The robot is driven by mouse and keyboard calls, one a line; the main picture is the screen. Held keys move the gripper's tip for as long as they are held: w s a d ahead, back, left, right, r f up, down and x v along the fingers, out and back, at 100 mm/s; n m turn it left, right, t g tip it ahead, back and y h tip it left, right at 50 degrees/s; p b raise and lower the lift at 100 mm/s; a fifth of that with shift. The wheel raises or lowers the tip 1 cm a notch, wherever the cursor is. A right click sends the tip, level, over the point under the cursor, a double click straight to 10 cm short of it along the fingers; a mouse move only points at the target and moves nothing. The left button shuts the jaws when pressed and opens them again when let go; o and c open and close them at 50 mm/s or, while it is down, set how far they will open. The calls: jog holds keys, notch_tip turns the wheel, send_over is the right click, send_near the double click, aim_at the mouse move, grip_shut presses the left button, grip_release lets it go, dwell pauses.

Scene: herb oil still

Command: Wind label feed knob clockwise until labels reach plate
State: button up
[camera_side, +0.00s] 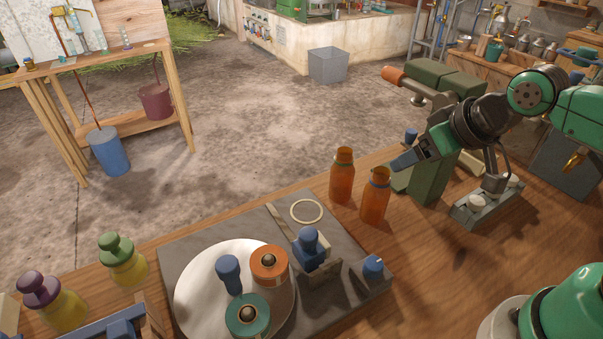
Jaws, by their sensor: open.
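The label device has a dark grey base (185,240) on the wooden bench. On it is a white disc (195,275) with an orange-topped roll (269,262), a teal-topped roll (247,316) and an upright blue handle (228,272). A blue clamp-like part (308,245) stands right of the disc, and a small blue knob (372,266) sits at the base's right corner. I cannot tell for certain which blue part is the feed knob, or where the labels end. My gripper (404,161) is open above the bench, up and right of the device, touching none of these parts.
Two amber bottles (342,176) (375,195) stand between my gripper and the device. A green press-like stand (427,178) is close behind my gripper. Yellow jars with purple (62,304) and green (125,262) stoppers stand at the left. Bare bench lies right of the device.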

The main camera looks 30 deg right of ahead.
jog(key=shift+c, duration=0.2)
jog(key=n+g, duration=0.7)
jog(key=n, duration=1.6)
send_over(374, 263)
jog(key=f, duration=0.4)
jog(key=shift+w+d+f, duration=0.15)
jog(key=shift+w+f, duration=0.05)
jog(key=shift+w, duration=0.2)
jog(key=shift+s+a+f+n+g, duration=0.1)
jog(key=shift+s+a+n+g, duration=0.15)
jog(key=shift+n, duration=0.35)
jog(key=shift+f+n, duration=0.1)
jog(key=shift+n, duration=0.2)
jog(key=shift+f, duration=0.25)
jog(key=shift+s+f, duration=0.15)
jog(key=shift+f, duration=2.3)
